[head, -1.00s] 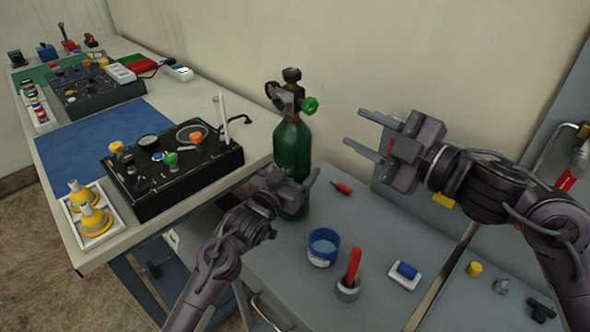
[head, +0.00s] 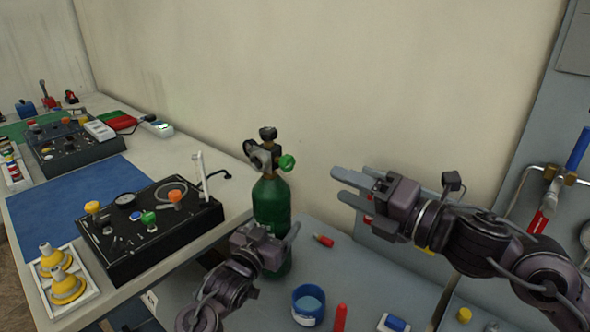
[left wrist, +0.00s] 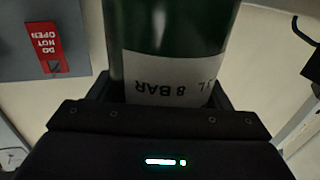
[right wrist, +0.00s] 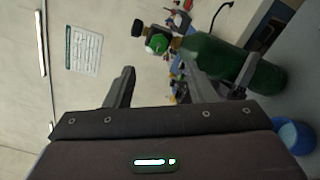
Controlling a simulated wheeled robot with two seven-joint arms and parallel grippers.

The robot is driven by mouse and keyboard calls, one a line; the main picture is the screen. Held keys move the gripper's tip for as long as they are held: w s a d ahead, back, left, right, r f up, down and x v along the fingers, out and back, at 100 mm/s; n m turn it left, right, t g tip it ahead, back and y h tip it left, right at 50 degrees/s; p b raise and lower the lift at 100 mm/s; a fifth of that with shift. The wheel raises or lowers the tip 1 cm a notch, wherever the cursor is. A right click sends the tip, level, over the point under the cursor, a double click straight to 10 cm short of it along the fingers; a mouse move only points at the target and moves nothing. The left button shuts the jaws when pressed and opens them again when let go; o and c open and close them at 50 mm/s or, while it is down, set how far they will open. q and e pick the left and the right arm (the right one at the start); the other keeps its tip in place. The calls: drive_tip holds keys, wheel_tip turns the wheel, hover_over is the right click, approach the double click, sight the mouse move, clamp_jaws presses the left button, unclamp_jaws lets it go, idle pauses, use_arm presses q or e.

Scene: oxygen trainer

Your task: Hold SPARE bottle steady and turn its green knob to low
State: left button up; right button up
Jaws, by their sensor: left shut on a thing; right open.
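The green bottle (head: 271,203) stands upright on the grey table against the wall, with a dark valve on top. Its green knob (head: 287,163) sticks out to the right of the valve; the knob also shows in the right wrist view (right wrist: 157,43). My left gripper (head: 279,243) is shut on the lower body of the bottle. In the left wrist view the bottle (left wrist: 175,30) fills the jaws, with a white label reading 8 BAR. My right gripper (head: 345,186) is open and empty, right of the knob and a little lower, fingers pointing at the bottle's side.
A black panel box (head: 120,250) with coloured knobs stands on the left bench. On the grey table are a blue cup (head: 308,309), a red-handled item (head: 341,318) and a small red piece (head: 323,240). Pipes (head: 545,185) hang on the board at right.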

sight(290, 166)
drive_tip(key=w+a+n, duration=0.4)
drive_tip(key=n, duration=0.1)
drive_tip(key=w+a+n, duration=0.3)
drive_tip(key=a+n, duration=0.1)
drive_tip(key=n, duration=0.1)
drive_tip(key=shift+w+a+f, duration=0.1)
drive_tip(key=shift+w, duration=0.25)
idle(0.4)
drive_tip(key=c, duration=1)
